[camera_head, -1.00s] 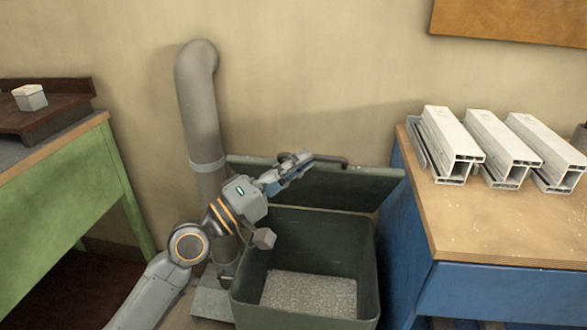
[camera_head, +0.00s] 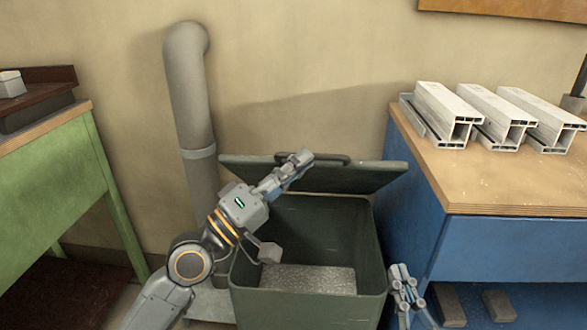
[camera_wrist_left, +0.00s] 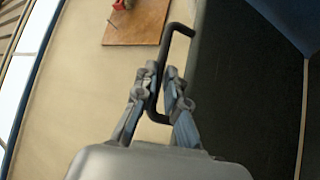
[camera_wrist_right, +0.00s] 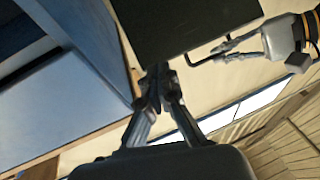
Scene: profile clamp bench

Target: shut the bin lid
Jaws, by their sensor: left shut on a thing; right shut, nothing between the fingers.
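The dark green bin (camera_head: 310,306) stands on the floor, with grey granular material (camera_head: 315,278) inside. Its lid (camera_head: 350,182) is partly open, tilted forward over the back of the bin, with the opening still uncovered in front. My left gripper (camera_head: 302,158) is shut on the black bar handle (camera_head: 335,160) at the lid's edge; the left wrist view shows the handle (camera_wrist_left: 155,92) between the fingers. My right gripper (camera_head: 400,270) is shut and empty, right of the bin; in the right wrist view its fingertips (camera_wrist_right: 156,78) appear below the dark lid (camera_wrist_right: 185,18).
A blue bench (camera_head: 500,235) with a wooden top and several white profiles (camera_head: 450,108) stands close right of the bin. A grey pipe (camera_head: 190,110) rises along the wall behind left. A green table (camera_head: 50,190) is at the left.

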